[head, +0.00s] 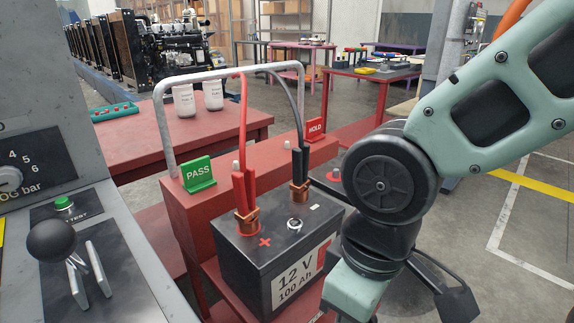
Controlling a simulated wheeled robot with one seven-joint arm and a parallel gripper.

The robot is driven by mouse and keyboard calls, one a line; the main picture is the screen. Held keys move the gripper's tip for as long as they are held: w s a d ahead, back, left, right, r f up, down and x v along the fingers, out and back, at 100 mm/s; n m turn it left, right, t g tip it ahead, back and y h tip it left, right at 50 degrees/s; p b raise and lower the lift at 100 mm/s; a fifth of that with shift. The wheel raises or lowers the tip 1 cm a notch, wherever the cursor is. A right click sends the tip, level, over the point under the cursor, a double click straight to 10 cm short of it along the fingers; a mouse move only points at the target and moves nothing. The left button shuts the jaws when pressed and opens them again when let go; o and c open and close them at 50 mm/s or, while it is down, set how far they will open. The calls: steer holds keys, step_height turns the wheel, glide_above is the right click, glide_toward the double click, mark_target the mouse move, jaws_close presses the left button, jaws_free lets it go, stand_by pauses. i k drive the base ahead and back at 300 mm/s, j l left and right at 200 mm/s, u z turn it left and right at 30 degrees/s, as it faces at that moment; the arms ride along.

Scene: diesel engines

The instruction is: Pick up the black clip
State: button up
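The black clip (300,164) stands upright on the right-hand post of the 12 V battery (255,262), with its copper jaws around the post near the minus mark. A black cable rises from it to the grey tube frame. The red clip (243,190) stands in the same way on the post by the plus mark, to the left, on a red cable. My arm is to the right of the battery and hides part of its right side. My gripper's fingers do not show; the arm's end runs out of the bottom of the picture.
The grey tube frame (160,120) arches over the red stand (185,215) behind the battery. A green PASS sign (198,174) and a red HOLD sign (316,130) stand there. A grey console with a black knob (53,240) is at left. Floor at right is open.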

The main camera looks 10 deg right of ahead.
mark_target(300, 157)
steer(key=k+l+u, duration=0.15)
steer(key=l+u, duration=0.15)
steer(key=u, duration=0.15)
steer(key=k+l+u, duration=0.15)
steer(key=u, duration=0.3)
steer(key=l, duration=0.1)
